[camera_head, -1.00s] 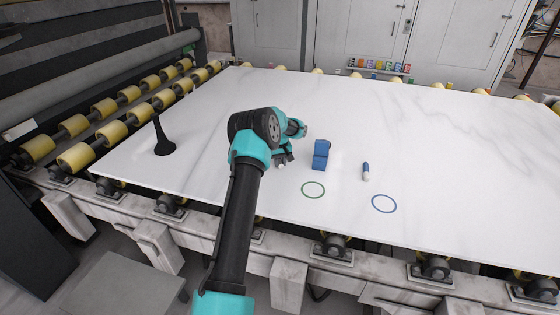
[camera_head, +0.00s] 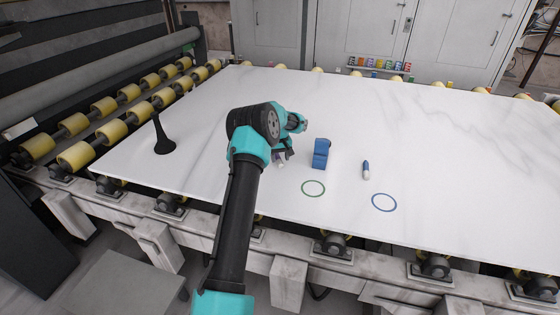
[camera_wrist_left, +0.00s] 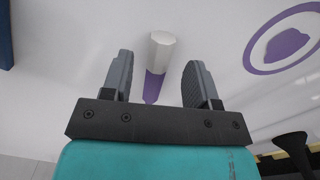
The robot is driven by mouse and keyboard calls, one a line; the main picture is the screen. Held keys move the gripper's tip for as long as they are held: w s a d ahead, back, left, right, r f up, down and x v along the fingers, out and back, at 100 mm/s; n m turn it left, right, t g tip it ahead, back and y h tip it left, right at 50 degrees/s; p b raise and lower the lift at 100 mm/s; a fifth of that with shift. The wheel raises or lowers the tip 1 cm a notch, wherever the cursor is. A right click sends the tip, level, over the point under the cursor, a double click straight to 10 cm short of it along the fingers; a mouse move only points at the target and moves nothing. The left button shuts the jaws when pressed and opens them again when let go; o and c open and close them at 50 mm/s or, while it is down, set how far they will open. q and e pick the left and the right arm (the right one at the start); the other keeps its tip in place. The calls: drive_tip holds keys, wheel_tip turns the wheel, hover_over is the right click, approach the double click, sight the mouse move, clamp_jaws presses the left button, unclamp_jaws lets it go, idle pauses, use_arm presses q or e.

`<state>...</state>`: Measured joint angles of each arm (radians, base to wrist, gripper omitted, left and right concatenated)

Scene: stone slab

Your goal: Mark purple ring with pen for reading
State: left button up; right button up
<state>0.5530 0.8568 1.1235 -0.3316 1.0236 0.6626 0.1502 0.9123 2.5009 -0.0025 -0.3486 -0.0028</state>
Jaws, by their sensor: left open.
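My left gripper (camera_head: 281,157) is open above the white slab, left of the blue block. In the left wrist view a purple and white pen (camera_wrist_left: 160,48) shows between the two fingers, with a gap on each side. I cannot tell whether it stands or lies. The purple ring (camera_wrist_left: 253,46) is on the slab to the right in that view, with a solid purple mark (camera_wrist_left: 286,45) inside it. In the head view my arm hides this ring. My right gripper is not in view.
A blue block (camera_head: 321,154) stands right of the gripper. A blue and white pen (camera_head: 366,170), a green ring (camera_head: 313,189) and a blue ring (camera_head: 384,203) are nearby. A black flared stand (camera_head: 163,142) is at the left. The slab's right side is clear.

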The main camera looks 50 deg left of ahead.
use_arm(q)
wheel_tip(320, 180, up, 16)
drive_tip(key=shift+a+f, duration=0.2)
drive_tip(key=shift+f, duration=0.05)
drive_tip(key=shift+w, duration=0.1)
idle(0.4)
